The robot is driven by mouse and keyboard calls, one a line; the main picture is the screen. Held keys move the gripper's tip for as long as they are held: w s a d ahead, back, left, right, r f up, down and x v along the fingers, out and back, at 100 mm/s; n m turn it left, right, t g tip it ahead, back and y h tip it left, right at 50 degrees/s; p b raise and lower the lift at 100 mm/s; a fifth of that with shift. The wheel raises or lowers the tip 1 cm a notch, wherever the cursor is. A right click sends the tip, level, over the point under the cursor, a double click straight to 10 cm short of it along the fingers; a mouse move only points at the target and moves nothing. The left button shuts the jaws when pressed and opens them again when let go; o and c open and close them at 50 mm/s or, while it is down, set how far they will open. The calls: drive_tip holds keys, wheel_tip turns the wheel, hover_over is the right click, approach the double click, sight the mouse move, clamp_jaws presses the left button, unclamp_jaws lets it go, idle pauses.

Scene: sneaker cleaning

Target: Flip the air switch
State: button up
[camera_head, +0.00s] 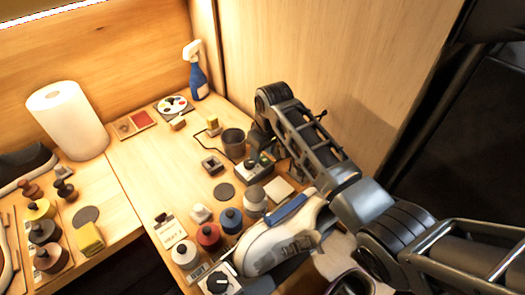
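A small grey control box (251,174) with a green spot and a dark knob on top stands on the workbench near the middle. It may be the air switch; no label is readable. A second box with a round black dial (218,284) stands at the front edge. My arm reaches in from the lower right and bends down behind the grey box. My gripper (266,147) is at the far right side of that box, close above or beside it. Its fingers are small and dark, partly hidden by my arm. I cannot tell whether it touches the box.
A white sneaker (272,246) and several bottles stand in front of the box. A dark cup (233,143) is just left of my gripper. A blue spray bottle (198,82) and paper roll (68,122) stand behind. A wooden panel (330,50) rises at the right.

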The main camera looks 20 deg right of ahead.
sight(266, 161)
wheel_tip(266, 161, up, 8)
drive_tip(key=s, duration=0.1)
drive_tip(key=shift+s+d+f+b, duration=0.15)
drive_tip(key=shift+s+d+b, duration=0.05)
drive_tip(key=shift+s+b, duration=0.1)
drive_tip(key=shift+w, duration=0.1)
idle(0.5)
